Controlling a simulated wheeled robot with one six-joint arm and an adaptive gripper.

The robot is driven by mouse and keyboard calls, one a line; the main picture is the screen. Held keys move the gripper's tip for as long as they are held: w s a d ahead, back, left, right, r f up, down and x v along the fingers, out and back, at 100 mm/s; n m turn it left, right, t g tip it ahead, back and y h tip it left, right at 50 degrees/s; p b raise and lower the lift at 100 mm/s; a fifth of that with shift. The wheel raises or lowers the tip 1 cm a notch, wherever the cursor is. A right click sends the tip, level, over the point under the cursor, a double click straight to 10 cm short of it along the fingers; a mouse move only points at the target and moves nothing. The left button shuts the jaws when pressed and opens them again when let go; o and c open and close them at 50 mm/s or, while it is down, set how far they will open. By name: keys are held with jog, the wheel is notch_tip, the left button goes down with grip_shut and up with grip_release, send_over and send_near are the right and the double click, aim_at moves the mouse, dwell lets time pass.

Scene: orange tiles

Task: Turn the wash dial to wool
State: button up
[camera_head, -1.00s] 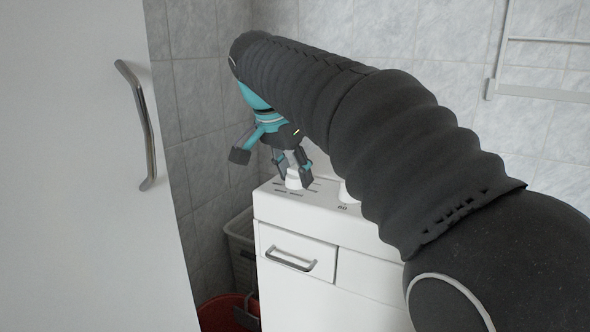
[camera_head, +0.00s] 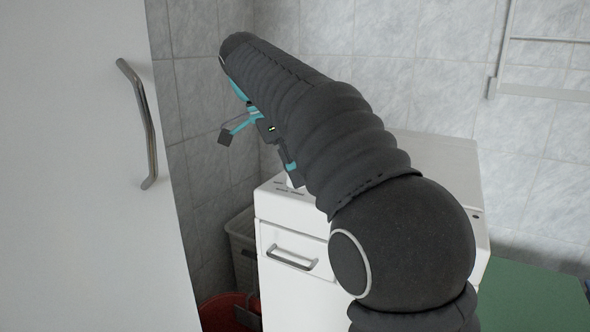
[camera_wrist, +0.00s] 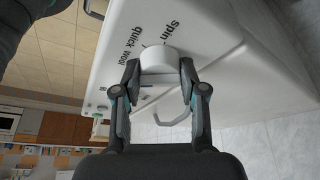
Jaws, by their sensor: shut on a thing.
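The white round wash dial (camera_wrist: 158,60) sits on top of the washing machine (camera_head: 290,212), with the printed words "spin", "quick" and "wool" around it in the wrist view. My gripper (camera_wrist: 160,77) is shut on the dial, one finger on each side. I cannot tell which word the dial points to. In the head view my gripper is partly hidden behind my arm, at the machine's front left top corner, and the dial is mostly covered.
A drawer with a metal handle (camera_head: 292,259) is in the machine's front. A white door with a long handle (camera_head: 143,122) stands at left. A grey basket (camera_head: 242,240) and red tub (camera_head: 226,312) sit between them. A green surface (camera_head: 530,305) lies at right.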

jog(key=shift+m, duration=0.3)
dwell(0.4)
jog(key=o, duration=1.1)
jog(key=shift+a, duration=0.1)
jog(key=shift+o, duration=0.2)
